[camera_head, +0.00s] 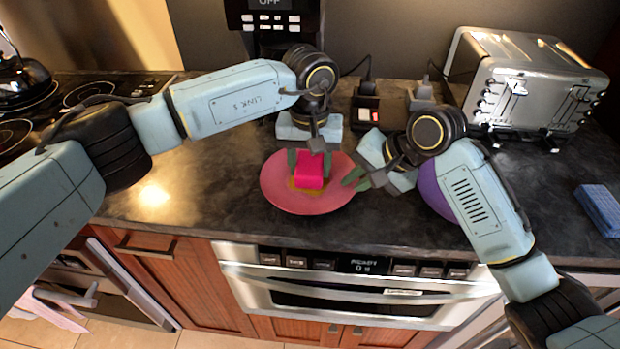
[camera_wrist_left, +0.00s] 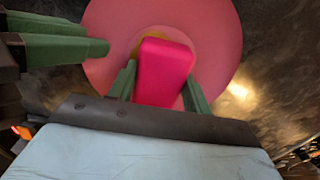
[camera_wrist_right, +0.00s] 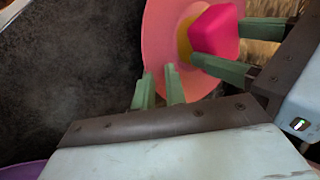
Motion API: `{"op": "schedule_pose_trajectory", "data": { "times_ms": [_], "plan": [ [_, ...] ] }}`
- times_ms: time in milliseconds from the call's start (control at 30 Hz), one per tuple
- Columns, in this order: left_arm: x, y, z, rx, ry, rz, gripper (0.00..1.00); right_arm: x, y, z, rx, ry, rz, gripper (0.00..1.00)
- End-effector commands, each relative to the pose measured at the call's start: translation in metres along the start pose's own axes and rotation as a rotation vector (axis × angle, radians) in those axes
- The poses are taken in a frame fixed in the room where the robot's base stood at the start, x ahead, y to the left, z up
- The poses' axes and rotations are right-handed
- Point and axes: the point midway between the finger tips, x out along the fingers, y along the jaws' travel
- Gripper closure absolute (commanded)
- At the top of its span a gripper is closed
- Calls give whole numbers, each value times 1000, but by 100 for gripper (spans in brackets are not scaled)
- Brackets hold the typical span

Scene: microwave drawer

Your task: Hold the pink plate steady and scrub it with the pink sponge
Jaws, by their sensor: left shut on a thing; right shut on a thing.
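The pink plate (camera_head: 283,196) lies flat on the dark counter. The bright pink sponge (camera_head: 309,171) is over its middle, on or just above a yellow-brown patch (camera_wrist_right: 184,38) on the plate. My left gripper (camera_head: 310,162) is shut on the sponge, a finger on either side; the left wrist view shows the sponge (camera_wrist_left: 165,68) between the fingers. My right gripper (camera_head: 355,179) is shut on the plate's right rim. The right wrist view shows its fingers (camera_wrist_right: 161,80) at the rim. The sponge's underside is hidden, so contact is hard to confirm.
A purple round object (camera_head: 432,188) is partly hidden behind my right forearm. A silver toaster (camera_head: 530,85) stands at the back right, a blue sponge (camera_head: 600,208) at the right edge. A stove with a kettle (camera_head: 20,78) is at the left. The counter left of the plate is clear.

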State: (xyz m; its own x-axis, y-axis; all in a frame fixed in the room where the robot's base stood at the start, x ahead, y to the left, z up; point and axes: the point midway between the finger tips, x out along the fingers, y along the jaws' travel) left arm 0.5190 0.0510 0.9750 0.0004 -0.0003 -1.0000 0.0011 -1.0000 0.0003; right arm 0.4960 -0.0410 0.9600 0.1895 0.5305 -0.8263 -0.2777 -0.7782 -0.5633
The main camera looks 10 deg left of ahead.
Motion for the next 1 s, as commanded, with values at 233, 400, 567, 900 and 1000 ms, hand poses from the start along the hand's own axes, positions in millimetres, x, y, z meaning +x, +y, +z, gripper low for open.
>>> {"op": "schedule_pose_trajectory", "data": {
  "times_ms": [233,400,567,900,1000],
  "plan": [
    [4,0,0,0,0,0,69,1,2,1,0,-3,6,100],
    [6,0,0,0,0,0,69,1,2,1,0,-3,6,100],
    [9,0,0,0,-1,0,69,1,2,1,0,-2,6,100],
    [14,0,0,0,-1,-1,69,1,2,1,0,-2,5,100],
    [14,0,0,0,-1,-1,69,1,2,1,0,-2,5,100]
  ]
}}
